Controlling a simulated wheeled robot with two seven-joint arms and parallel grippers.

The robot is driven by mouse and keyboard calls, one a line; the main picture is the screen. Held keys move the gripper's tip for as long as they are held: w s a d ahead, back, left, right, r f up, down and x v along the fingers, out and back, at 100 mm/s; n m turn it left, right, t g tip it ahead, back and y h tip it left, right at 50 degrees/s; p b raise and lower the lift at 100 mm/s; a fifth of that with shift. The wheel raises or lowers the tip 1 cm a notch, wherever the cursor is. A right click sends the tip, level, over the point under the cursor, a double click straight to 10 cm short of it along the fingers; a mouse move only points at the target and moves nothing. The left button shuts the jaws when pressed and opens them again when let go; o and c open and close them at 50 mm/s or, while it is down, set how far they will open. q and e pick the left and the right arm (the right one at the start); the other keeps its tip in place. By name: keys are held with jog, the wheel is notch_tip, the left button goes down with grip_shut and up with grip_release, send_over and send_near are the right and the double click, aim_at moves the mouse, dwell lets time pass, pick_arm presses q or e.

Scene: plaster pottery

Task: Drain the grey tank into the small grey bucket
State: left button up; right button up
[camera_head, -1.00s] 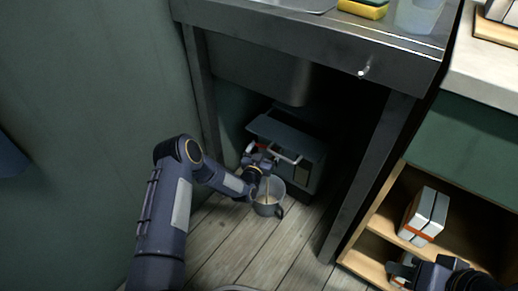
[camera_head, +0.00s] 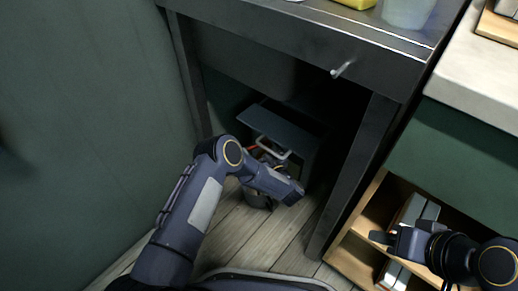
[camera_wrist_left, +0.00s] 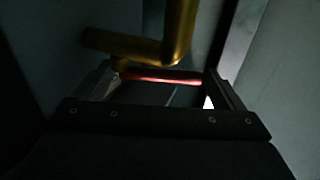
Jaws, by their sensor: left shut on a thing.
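The grey tank (camera_head: 287,128) is a boxy container with a pale handle, standing on the floor under the sink counter. In the left wrist view, my left gripper (camera_wrist_left: 165,78) is shut on a red bar-shaped lever (camera_wrist_left: 158,76) beside a brass pipe (camera_wrist_left: 180,35). A bit of red also shows at the tank's front in the head view. My left fingertips are hidden there. My right gripper (camera_head: 382,238) is empty by the shelf; its finger gap is unclear.
The metal counter's leg (camera_head: 352,175) stands right of the tank. A wooden shelf (camera_head: 352,262) with white boxes is at lower right, near my right gripper. A green wall closes the left side. Plank floor (camera_head: 235,235) is clear in front.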

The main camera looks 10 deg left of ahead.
pick_arm(q)
jog(key=shift+s+d+f+n+g+y+b, duration=0.15)
jog(key=shift+n+g+y+b, duration=0.2)
jog(key=shift+n+g+y, duration=0.25)
jog(key=shift+s+d+r+n+g+y+b, duration=0.15)
jog(key=shift+n+g+y+b, duration=0.15)
jog(key=shift+n+g+y, duration=0.3)
jog(key=shift+y, duration=0.3)
jog(key=o, duration=1.1)
